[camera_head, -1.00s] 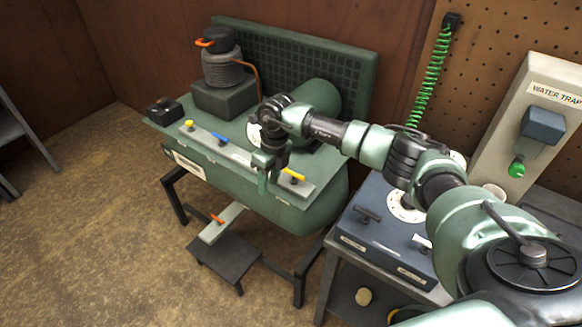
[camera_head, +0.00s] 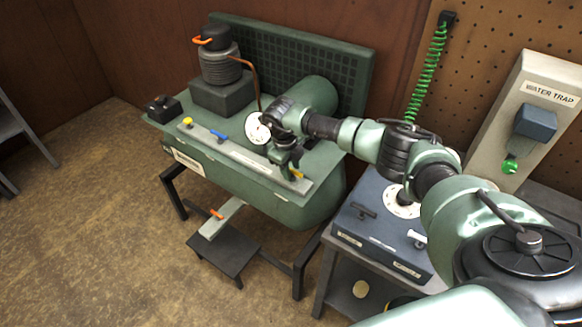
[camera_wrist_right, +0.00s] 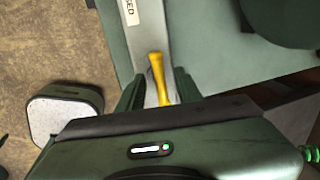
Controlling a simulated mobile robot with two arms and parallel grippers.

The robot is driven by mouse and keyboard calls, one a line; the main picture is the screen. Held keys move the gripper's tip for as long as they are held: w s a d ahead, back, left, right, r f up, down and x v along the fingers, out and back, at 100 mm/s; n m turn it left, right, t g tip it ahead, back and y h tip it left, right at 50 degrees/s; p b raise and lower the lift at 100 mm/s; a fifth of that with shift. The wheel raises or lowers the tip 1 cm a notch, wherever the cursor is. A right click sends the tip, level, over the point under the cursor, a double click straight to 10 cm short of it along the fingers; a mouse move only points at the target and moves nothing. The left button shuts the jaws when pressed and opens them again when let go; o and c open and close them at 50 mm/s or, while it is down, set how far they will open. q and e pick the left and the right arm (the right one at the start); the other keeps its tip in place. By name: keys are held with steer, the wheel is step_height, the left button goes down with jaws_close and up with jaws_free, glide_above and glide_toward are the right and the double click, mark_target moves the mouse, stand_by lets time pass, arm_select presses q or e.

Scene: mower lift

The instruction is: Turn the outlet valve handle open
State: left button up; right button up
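A yellow handle (camera_head: 297,174) sits at the right end of the pale strip (camera_head: 240,155) on the front of the green compressor tank (camera_head: 318,200). My right gripper (camera_head: 289,170) is over this end of the strip and hides part of the handle. In the right wrist view the yellow handle (camera_wrist_right: 157,72) lies between the two fingers of my right gripper (camera_wrist_right: 158,90). The fingers are apart, with gaps on both sides of the handle. A label ending in "SED" (camera_wrist_right: 129,10) is on the strip beside it. My left gripper is not in view.
A blue handle (camera_head: 220,136) and a yellow knob (camera_head: 187,122) are further left along the strip. A dark control box (camera_head: 375,240) is to the right, below my arm.

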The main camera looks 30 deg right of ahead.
jaws_close()
steer(key=n+b, duration=0.3)
steer(key=shift+d+f+n+t, duration=0.1)
steer(key=shift+f+n+t, duration=0.05)
steer(key=shift+n+t, duration=0.15)
steer(key=n+y+b, duration=0.1)
steer(key=n+b, duration=0.3)
steer(key=n, duration=0.1)
steer(key=shift+s+t, duration=0.1)
steer(key=shift+t, duration=0.3)
steer(key=n+y+b, duration=0.1)
steer(key=n+b, duration=0.2)
steer(key=n, duration=0.2)
steer(key=shift+d, duration=0.1)
steer(key=shift+r+n+y+b, duration=0.15)
steer(key=shift+n+b, duration=0.35)
steer(key=shift+n, duration=0.55)
steer(key=shift+r+n+y+b, duration=0.1)
steer(key=shift+n+y+b, duration=0.3)
steer(key=shift+n, duration=0.65)
